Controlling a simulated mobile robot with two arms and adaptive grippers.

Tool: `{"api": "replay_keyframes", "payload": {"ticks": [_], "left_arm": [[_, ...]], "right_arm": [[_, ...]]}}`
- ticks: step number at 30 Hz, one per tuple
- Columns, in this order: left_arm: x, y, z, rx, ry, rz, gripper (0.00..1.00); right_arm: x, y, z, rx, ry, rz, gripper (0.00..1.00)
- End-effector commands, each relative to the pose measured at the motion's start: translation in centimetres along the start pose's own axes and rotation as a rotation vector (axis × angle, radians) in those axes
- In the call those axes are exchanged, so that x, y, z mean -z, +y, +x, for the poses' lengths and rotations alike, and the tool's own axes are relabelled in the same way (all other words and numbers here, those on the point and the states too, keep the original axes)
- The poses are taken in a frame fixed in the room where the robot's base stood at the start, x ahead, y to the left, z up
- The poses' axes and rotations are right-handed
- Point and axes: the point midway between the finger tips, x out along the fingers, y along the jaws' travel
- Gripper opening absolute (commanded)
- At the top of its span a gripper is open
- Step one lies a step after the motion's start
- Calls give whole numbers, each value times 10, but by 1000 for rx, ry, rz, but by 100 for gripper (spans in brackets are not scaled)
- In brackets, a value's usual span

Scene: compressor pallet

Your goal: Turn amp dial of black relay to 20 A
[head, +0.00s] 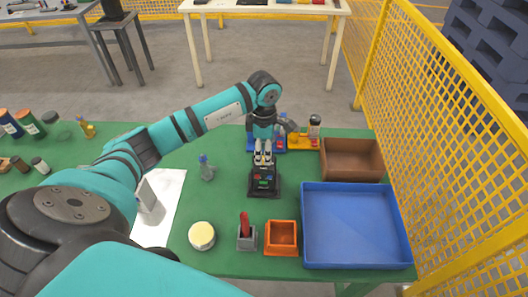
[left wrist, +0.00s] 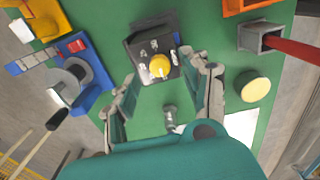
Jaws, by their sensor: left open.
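The black relay (head: 264,186) stands on the green table, below my left gripper in the head view. In the left wrist view the black relay (left wrist: 138,48) shows a round yellow dial (left wrist: 160,66) on its face, with pale marks beside it. The dial's setting is too small to read. My left gripper (head: 263,158) points down over the relay. In the left wrist view the left gripper (left wrist: 164,72) is open and empty, with one finger on each side of the dial and apart from it. In the head view the gripper partly hides the relay. My right gripper is not in view.
A blue tray (head: 356,264), a brown bin (head: 352,174) and an orange bin (head: 281,250) are to the right. A grey holder (head: 246,243) with a red handle and a pale round tin (head: 202,236) stand in front. A small bottle (head: 206,168) is left of the relay.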

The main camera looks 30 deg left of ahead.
Motion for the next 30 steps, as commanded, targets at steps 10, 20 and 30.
{"api": "replay_keyframes", "payload": {"ticks": [10, 20, 30], "left_arm": [[0, 0, 26, -1, 0, 0, 48], [0, 0, 26, -1, 0, 0, 32], [0, 0, 26, -1, -1, 0, 0]], "right_arm": [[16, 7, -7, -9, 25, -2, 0], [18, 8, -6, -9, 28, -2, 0], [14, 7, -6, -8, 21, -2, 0]]}}
